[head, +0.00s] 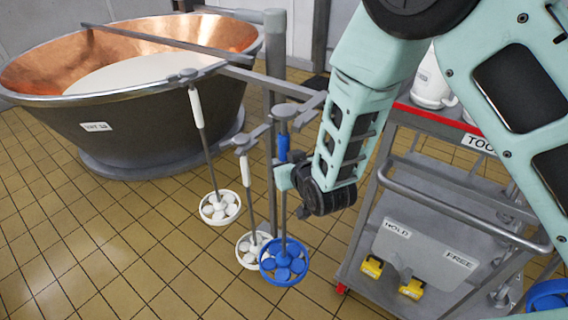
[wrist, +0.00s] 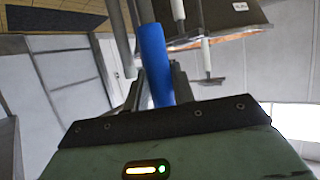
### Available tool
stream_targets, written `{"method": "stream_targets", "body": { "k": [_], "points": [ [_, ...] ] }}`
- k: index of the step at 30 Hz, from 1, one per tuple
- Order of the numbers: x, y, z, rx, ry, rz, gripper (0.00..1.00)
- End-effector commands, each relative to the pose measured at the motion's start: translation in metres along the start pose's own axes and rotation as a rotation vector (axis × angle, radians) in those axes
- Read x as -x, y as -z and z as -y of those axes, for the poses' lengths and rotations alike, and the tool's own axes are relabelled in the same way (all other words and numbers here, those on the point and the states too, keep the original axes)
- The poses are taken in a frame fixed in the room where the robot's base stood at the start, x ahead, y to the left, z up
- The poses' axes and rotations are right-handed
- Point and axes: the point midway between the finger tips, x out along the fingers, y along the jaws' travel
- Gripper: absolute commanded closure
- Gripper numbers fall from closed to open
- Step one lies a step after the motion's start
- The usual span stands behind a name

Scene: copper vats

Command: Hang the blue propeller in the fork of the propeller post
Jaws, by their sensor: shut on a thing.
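The blue propeller (head: 283,262) hangs upright, a blue ringed disc on a long grey rod with a blue grip sleeve. My gripper (head: 284,177) is shut on the rod around the blue sleeve; the sleeve (wrist: 152,58) also shows between the fingers (wrist: 153,88) in the wrist view. The propeller post (head: 273,60) is a grey upright with side arms, standing behind the blue rod. The rod's round top cap overlaps an arm end in the head view; I cannot tell whether it touches a fork.
One white propeller (head: 220,207) hangs near the vat; another (head: 249,250) hangs close behind the blue one. The copper vat (head: 130,110) stands left. A tool cart (head: 470,215) with HOLD and FREE labels stands right. Tiled floor is clear at front left.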

Motion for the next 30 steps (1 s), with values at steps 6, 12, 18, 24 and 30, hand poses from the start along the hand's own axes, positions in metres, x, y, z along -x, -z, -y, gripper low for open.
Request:
{"method": "stream_targets", "body": {
  "k": [6,12,18,24,30],
  "points": [
    [-0.003,0.003,-0.005,0.000,0.000,-0.005,1.00],
    [-0.005,0.004,-0.010,-0.001,-0.001,-0.005,1.00],
    [-0.007,0.005,-0.014,0.000,0.000,-0.004,1.00],
    [-0.008,0.005,-0.015,0.000,0.000,-0.004,1.00],
    [-0.008,0.005,-0.015,0.000,0.000,-0.005,1.00]
  ]
}}
